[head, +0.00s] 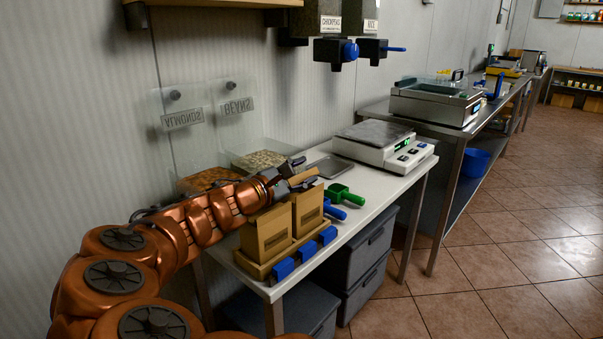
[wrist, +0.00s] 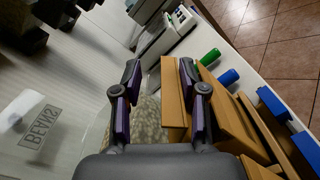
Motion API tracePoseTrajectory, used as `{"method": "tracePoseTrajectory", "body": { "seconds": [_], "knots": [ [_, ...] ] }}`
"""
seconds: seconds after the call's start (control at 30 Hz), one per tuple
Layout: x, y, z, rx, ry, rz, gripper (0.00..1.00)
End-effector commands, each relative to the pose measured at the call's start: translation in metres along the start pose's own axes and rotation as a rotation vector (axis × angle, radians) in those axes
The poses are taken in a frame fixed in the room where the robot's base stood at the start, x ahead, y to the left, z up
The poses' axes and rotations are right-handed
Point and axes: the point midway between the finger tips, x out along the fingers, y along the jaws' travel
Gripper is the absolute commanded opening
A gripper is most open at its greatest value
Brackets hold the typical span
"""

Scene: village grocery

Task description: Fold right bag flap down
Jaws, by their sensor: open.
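Two brown bags stand side by side in a wooden holder (head: 262,270) on the white table. The left bag (head: 268,236) is nearer the front-left corner; the right bag (head: 308,210) is beside it. My gripper (head: 303,174) is open above and behind the right bag, and a tan flap (head: 304,175) shows at its fingers. In the wrist view the open fingers (wrist: 159,72) have a tan panel (wrist: 174,100) between them, closer to the right finger. The right bag (wrist: 232,122) lies right of the fingers there. Contact with the flap cannot be told.
Blue blocks (head: 308,252) line the holder's front. A green scoop (head: 340,193) and a blue scoop (head: 335,211) lie right of the bags. Bins of almonds (head: 207,180) and beans (head: 260,160) sit behind, under a clear panel (head: 190,130). A scale (head: 375,140) stands farther right.

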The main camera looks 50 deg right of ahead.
Motion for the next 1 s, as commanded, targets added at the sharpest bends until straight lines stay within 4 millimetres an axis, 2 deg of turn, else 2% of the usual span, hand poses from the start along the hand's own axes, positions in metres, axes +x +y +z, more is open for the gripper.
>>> {"method": "tracePoseTrajectory", "body": {
  "seconds": [0.27, 1.0],
  "knots": [
    [-0.014, 0.001, -0.001, 0.001, 0.003, 0.002, 0.42],
    [-0.104, 0.001, -0.001, 0.0, 0.003, 0.004, 0.42]
  ]
}}
